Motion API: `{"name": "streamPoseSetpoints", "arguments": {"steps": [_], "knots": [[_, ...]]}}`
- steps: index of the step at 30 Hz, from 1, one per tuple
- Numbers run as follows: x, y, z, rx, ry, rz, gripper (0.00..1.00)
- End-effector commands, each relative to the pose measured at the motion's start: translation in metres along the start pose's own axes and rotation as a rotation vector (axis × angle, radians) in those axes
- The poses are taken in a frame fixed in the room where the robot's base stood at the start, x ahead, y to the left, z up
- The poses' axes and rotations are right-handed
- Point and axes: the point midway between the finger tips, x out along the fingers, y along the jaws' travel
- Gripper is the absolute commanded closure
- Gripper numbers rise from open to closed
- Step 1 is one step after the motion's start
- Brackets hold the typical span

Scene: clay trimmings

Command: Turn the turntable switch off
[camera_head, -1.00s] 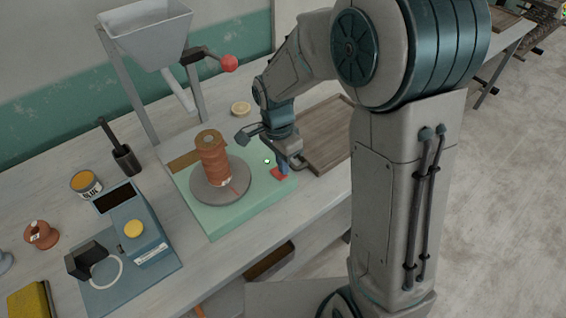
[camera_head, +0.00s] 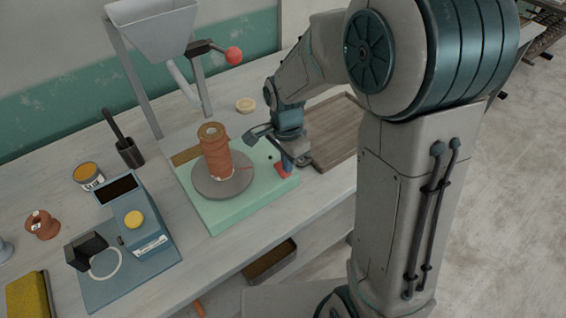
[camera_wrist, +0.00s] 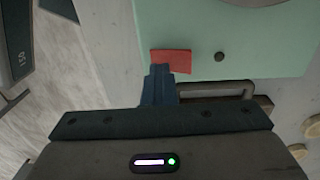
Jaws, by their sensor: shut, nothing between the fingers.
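The turntable is a pale green base (camera_head: 236,206) with a grey disc (camera_head: 226,187), and an orange-brown clay cylinder (camera_head: 217,158) stands on the disc. A red switch (camera_head: 283,171) sits at the base's right corner and also shows in the wrist view (camera_wrist: 173,60). A small round indicator (camera_head: 270,157) near it is dark, and it is dark in the wrist view (camera_wrist: 219,57) too. My gripper (camera_head: 287,164) is shut and empty, with its tips right at the switch. In the wrist view the blue fingers (camera_wrist: 160,72) overlap the switch's near edge; I cannot tell whether they touch.
A wooden tray (camera_head: 333,128) lies right of the turntable. A hopper (camera_head: 155,32) with a red-knobbed crank (camera_head: 234,56) stands behind.

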Motion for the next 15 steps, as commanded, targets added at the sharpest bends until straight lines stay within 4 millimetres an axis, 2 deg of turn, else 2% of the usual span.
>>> {"name": "streamPoseSetpoints", "arguments": {"steps": [1,5,15], "knots": [[0.005,0.002,0.002,-0.002,-0.005,0.010,1.00],[0.005,0.001,0.003,-0.003,-0.005,0.011,1.00],[0.003,-0.015,0.004,-0.007,-0.004,0.005,1.00]]}}
